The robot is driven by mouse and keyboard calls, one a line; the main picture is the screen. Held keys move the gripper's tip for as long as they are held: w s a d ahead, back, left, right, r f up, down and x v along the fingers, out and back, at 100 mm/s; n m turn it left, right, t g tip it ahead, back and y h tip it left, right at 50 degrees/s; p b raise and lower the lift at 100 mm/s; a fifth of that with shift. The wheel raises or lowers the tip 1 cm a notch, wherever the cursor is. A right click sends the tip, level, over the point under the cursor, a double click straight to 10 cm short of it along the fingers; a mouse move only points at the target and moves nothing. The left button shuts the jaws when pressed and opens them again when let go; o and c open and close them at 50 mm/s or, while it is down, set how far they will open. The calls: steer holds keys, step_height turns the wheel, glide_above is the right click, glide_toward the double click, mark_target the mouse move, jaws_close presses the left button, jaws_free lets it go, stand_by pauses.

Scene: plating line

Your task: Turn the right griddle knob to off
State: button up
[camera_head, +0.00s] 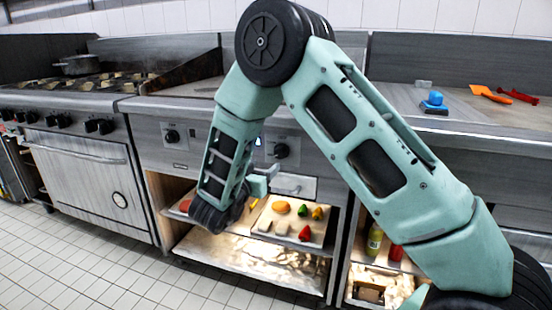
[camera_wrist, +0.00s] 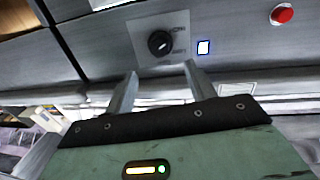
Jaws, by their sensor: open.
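The right griddle knob (camera_head: 281,150) is a dark round knob on the steel front panel, right of my forearm. In the wrist view a black knob (camera_wrist: 160,43) on a pale plate with lettering lies just beyond my fingertips; its light pointer mark is slanted, and the lettering is too small to read surely. My gripper (camera_wrist: 160,78) is open and empty, its two fingers spread to either side below the knob in the picture, apart from it. In the head view my gripper (camera_head: 271,171) is small and partly hidden by my wrist.
The left griddle knob (camera_head: 172,136) is left of my forearm. A small lit square (camera_wrist: 204,47) is beside the right knob. A tray (camera_head: 262,232) of food pieces is on the shelf below. A stove (camera_head: 75,95) with a pot stands left; utensils (camera_head: 490,94) lie right.

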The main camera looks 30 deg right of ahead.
mark_target(278, 154)
steer(key=b+x, duration=0.1)
steer(key=x, duration=0.8)
steer(key=shift+w+d, duration=0.15)
steer(key=shift+d, duration=0.1)
steer(key=shift+c, duration=0.3)
steer(key=c, duration=0.9)
